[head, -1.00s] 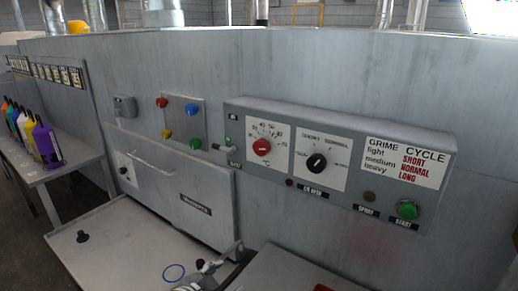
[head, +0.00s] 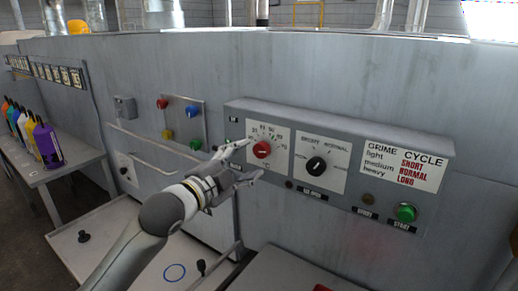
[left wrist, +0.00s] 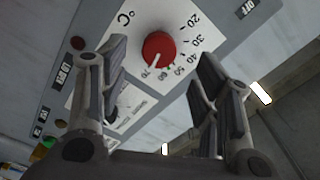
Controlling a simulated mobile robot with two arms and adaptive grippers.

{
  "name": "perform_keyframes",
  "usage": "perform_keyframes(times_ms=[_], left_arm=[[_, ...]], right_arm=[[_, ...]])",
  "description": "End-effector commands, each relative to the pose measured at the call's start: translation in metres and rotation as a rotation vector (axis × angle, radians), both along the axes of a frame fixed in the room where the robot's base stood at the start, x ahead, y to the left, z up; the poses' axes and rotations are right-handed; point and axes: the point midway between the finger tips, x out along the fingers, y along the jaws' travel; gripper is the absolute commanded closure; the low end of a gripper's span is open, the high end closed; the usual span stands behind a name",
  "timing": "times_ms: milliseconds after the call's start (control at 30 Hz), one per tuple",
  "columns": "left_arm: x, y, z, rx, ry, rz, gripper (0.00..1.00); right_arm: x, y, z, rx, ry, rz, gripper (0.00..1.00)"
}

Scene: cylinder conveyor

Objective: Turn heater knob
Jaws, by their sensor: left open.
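The heater knob (head: 262,149) is a red dial on a white temperature scale, at the left part of the grey control box. It also shows in the left wrist view (left wrist: 158,48), with a white pointer line and numbers from 20 to 70 around it. My left gripper (head: 249,161) is open and empty, just left of and in front of the knob. In the left wrist view the knob lies beyond and between the two fingers (left wrist: 158,72), apart from both. My right gripper is not in view.
A black knob (head: 316,166) sits right of the red one. A green start button (head: 406,212) is at the box's lower right. Coloured buttons (head: 193,112) are on a panel at left. Bottles (head: 47,144) stand on a table at far left.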

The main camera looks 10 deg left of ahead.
Motion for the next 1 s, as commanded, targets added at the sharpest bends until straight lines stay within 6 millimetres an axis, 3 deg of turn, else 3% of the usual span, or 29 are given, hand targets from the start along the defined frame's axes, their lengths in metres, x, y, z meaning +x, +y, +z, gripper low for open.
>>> perform_keyframes(times_ms=[200, 400, 833, 1000], left_arm=[[0.034, -0.014, 0.002, -0.001, 0.002, 0.000, 0.42], [0.053, -0.022, 0.001, 0.000, 0.002, 0.000, 0.42], [0.060, -0.025, -0.001, 0.001, 0.001, 0.000, 0.42], [0.060, -0.025, -0.001, 0.001, 0.001, 0.000, 0.61]], right_arm=[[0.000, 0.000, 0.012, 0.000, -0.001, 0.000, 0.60], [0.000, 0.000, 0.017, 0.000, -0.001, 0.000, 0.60], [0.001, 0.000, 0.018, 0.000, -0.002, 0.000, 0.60], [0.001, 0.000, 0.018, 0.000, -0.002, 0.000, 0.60]])
